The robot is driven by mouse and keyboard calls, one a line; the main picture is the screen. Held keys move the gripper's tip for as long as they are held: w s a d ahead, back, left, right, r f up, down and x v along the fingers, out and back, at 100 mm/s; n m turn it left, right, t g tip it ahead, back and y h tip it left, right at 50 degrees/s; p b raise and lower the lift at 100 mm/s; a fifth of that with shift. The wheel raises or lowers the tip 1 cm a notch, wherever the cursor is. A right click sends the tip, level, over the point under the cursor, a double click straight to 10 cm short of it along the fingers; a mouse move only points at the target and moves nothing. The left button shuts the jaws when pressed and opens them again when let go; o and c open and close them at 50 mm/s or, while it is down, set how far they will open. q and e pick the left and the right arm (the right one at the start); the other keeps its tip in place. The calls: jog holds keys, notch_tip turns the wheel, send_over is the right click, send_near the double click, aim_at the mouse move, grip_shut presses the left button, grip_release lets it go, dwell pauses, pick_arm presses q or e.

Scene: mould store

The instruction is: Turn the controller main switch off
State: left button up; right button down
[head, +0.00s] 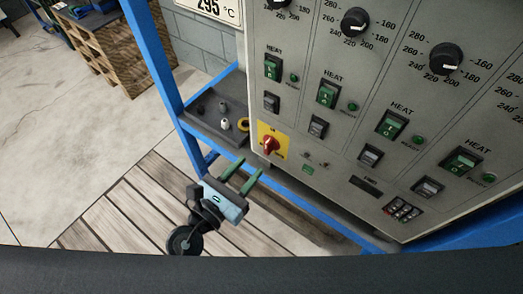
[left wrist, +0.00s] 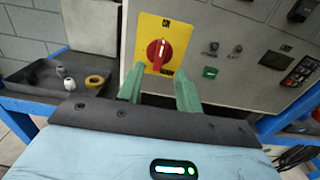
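The controller main switch (head: 269,146) is a red rotary knob on a yellow plate at the lower left of the grey controller cabinet. In the left wrist view the red knob (left wrist: 158,51) is straight ahead, its handle roughly upright towards the label at the plate's top, which seems to read ON. My left gripper (head: 251,166) is open and empty, with green fingers apart, just below and in front of the switch. In the left wrist view its fingertips (left wrist: 160,80) stand below the knob, one to each side; they do not appear to touch it. My right gripper is out of view.
The cabinet face (head: 330,150) carries several HEAT switches, dials and green lamps. A dark tray (head: 205,108) with small fittings and a yellow tape roll (head: 243,125) is left of the switch. A blue frame post (head: 152,50) stands further left. Wooden slats lie below.

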aim_at(266, 149)
pick_arm(q)
jog(key=shift+x, duration=3.15)
grip_shut()
